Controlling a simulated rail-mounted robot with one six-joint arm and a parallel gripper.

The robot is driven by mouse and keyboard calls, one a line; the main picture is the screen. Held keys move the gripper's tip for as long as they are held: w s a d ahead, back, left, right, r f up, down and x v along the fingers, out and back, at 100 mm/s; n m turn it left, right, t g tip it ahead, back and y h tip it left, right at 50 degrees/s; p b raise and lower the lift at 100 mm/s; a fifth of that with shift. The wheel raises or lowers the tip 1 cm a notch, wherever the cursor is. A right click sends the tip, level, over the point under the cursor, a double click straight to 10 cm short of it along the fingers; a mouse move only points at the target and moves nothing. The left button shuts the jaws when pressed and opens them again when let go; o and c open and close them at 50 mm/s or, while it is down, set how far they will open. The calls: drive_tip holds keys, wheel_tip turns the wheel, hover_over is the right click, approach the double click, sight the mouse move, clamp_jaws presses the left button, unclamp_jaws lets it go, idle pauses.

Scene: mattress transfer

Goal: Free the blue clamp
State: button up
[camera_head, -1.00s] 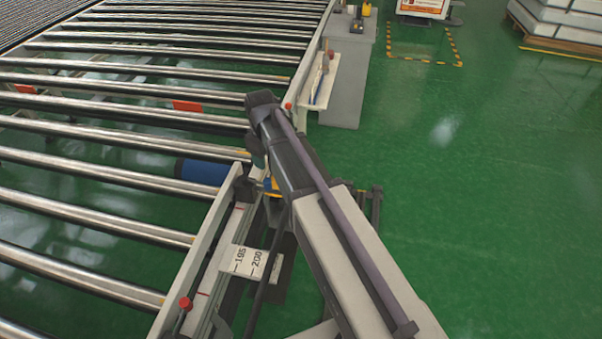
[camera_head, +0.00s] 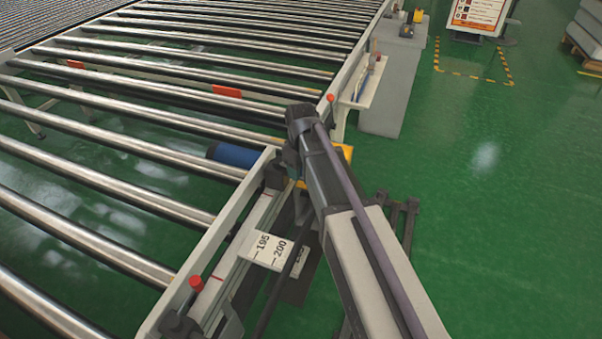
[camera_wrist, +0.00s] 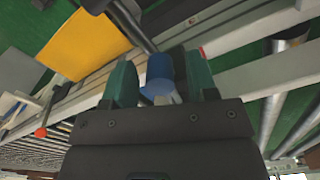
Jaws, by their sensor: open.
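A short blue cylindrical piece (camera_wrist: 159,68), which looks like part of the blue clamp, shows in the wrist view between the two green fingers of my gripper (camera_wrist: 161,80). The fingers are open, one on each side of it. I cannot tell whether either touches it. In the head view my arm hides the gripper and this blue piece. A yellow plate (camera_head: 345,152) shows just behind my arm's end, and it also fills the upper left of the wrist view (camera_wrist: 84,44).
A blue cylinder (camera_head: 235,155) sits among the conveyor rollers (camera_head: 110,180) on the left. A scale plate marked 195 and 200 (camera_head: 264,247) and a red knob (camera_head: 196,283) are on the near side rail. A grey cabinet (camera_head: 392,90) stands behind.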

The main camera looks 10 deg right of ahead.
drive_tip(key=shift+c, duration=0.2)
clamp_jaws()
